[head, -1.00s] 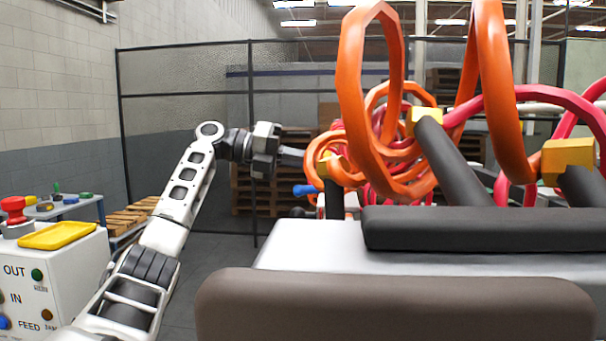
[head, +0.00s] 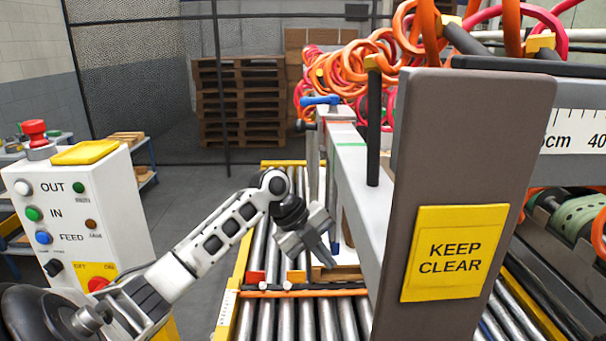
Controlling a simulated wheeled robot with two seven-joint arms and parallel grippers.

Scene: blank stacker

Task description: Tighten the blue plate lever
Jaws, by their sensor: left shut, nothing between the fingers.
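A blue lever handle (head: 320,101) lies roughly level on top of a post at the far end of the white machine beam. A second small blue part (head: 335,248) hangs lower, right beside my left gripper; I cannot tell which of the two is the plate lever. My left gripper (head: 329,262) is shut and empty, pointing down and to the right above the rollers. It is well below the upper blue handle, and I cannot tell whether it touches the lower blue part. My right gripper is out of view.
A roller conveyor (head: 265,318) with yellow rails runs below. A brown panel with a "KEEP CLEAR" sign (head: 455,252) blocks the right. Orange and red coiled hoses (head: 345,75) hang above. A white control box (head: 75,215) stands at left. Open floor lies between.

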